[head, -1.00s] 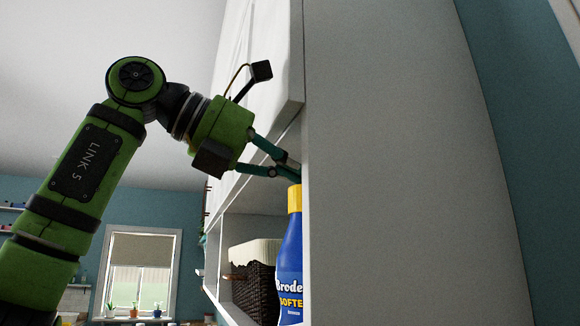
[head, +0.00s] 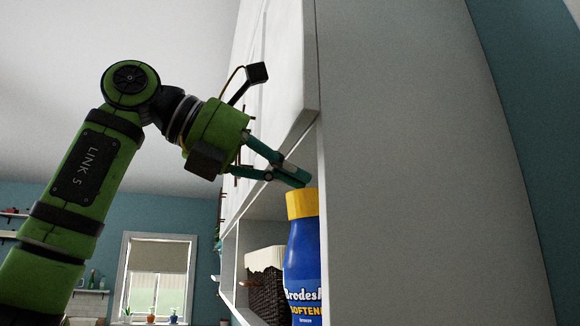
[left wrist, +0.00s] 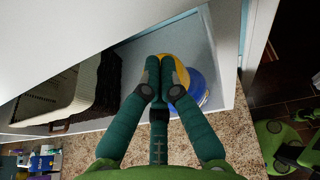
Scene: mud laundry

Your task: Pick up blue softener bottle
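The blue softener bottle (head: 302,260) with a yellow cap stands upright in an open cabinet compartment, partly cut off by the side panel in the head view. My left gripper (head: 298,177) is at the compartment opening, with its fingertips just above the cap in the head view. In the left wrist view the fingertips (left wrist: 161,76) are close together with nothing seen between them. They cover part of the yellow cap (left wrist: 178,64), and the blue body (left wrist: 197,88) shows beside and behind them. I cannot tell whether they touch the cap.
A dark wicker basket (head: 266,297) with a cream liner stands left of the bottle in the cabinet. A white cabinet door (head: 285,70) is above the opening, and a tall grey side panel (head: 420,180) closes off the right. The room left of the cabinet is open.

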